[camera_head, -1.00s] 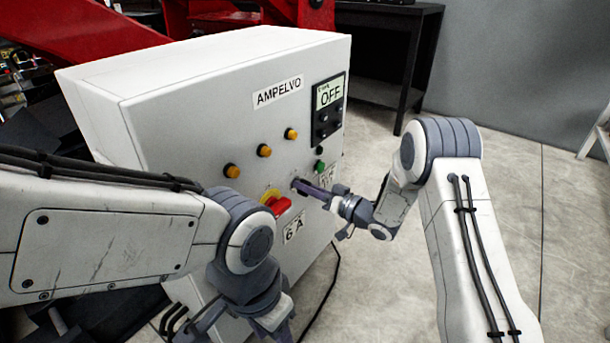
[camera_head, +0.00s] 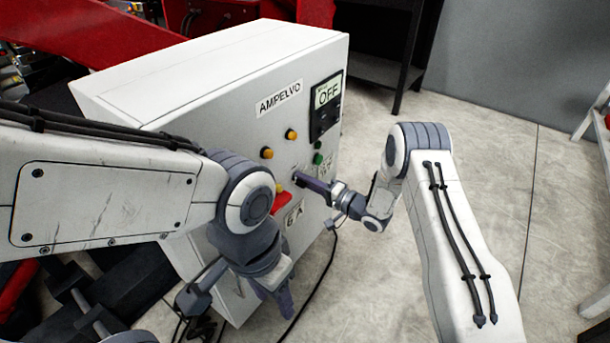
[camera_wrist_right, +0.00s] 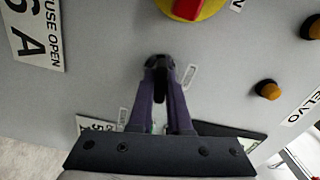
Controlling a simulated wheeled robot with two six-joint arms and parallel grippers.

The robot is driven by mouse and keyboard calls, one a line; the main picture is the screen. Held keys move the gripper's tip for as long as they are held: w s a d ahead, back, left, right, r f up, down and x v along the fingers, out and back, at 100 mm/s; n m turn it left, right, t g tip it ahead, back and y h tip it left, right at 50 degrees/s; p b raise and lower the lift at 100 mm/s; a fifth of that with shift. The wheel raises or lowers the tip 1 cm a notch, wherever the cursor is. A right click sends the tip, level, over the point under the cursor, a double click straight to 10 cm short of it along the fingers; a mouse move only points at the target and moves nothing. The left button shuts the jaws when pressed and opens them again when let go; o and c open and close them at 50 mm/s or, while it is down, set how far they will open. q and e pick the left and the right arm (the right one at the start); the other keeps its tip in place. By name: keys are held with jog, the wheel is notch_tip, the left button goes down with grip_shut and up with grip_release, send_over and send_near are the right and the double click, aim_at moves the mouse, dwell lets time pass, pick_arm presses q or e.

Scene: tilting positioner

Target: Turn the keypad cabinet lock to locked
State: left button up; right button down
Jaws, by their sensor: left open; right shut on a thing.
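The white cabinet (camera_head: 150,90) carries a keypad panel (camera_head: 326,106) with a screen reading OFF at the upper right of its front. The cabinet lock (camera_wrist_right: 160,63) is a small dark piece on the grey face, between two small labels in the right wrist view. My right gripper (camera_wrist_right: 160,85) is shut on the lock, its purple fingers closing around it; in the head view it reaches the cabinet front (camera_head: 299,177) from the right. The fingers hide part of the lock, and its exact angle is hard to read. My left gripper (camera_head: 238,298) is open and empty, low before the cabinet.
A red knob on a yellow base (camera_wrist_right: 190,8) sits close to the lock. Orange buttons (camera_head: 291,134) and a green button (camera_head: 318,158) are above it. A black cable (camera_head: 312,292) lies on the floor. Open floor (camera_head: 480,140) is at the right.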

jog(key=shift+m+p, duration=0.45)
jog(key=shift+m, duration=0.75)
jog(key=shift+f, duration=0.1)
jog(key=c, duration=0.9)
grip_release()
jog(key=shift+o, duration=0.2)
jog(key=p+v, duration=0.1)
jog(key=v, duration=0.9)
jog(key=shift+s+d, duration=0.15)
jog(key=shift+d, duration=0.05)
